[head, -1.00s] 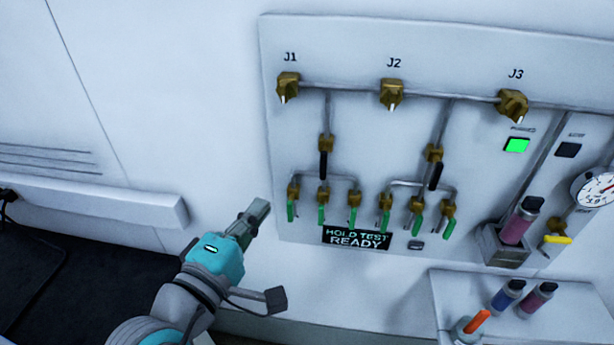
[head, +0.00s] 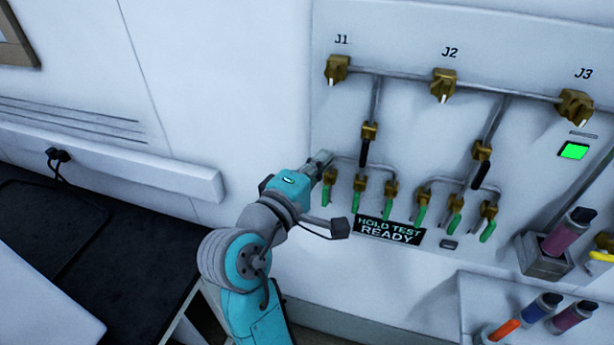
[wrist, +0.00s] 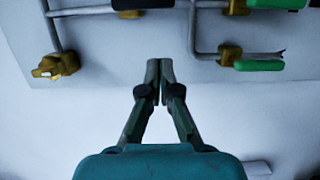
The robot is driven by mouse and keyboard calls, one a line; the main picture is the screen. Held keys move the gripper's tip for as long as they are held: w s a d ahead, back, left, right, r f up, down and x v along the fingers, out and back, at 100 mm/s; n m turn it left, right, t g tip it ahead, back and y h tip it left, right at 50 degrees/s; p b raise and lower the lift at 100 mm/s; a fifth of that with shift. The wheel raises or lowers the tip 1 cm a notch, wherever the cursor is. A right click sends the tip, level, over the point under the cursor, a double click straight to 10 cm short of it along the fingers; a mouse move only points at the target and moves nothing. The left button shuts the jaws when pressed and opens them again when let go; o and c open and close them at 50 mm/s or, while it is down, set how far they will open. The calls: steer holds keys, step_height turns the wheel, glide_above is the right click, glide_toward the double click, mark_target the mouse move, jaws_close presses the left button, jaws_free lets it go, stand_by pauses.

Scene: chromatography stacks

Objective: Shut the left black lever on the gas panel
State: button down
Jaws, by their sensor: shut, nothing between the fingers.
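The gas panel (head: 410,45) is on the wall. The left black lever (head: 365,153) hangs down from its brass valve (head: 369,131), in line with the vertical pipe below J1. Part of the black lever (wrist: 142,4) shows at the top edge of the wrist view, cut off by the frame. My gripper (head: 322,158) is to the left of the black lever, just above the leftmost green lever (head: 326,196). In the wrist view my gripper (wrist: 160,64) has its fingertips together with nothing between them, apart from the black lever.
A brass J1 knob (head: 337,69) is above my gripper. Several green levers hang below the black ones. The right black lever (head: 480,160) is farther right, under J2 (head: 443,86). A sign (head: 390,229) reads "HOLD TEST READY". Bare wall lies left of the panel.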

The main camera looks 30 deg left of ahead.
mark_target(364, 153)
steer(key=shift+w+d, duration=0.3)
steer(key=shift+d, duration=0.4)
steer(key=shift+w+d, duration=0.25)
steer(key=shift+d, duration=0.4)
steer(key=shift+w+d, duration=0.3)
steer(key=shift+d, duration=0.4)
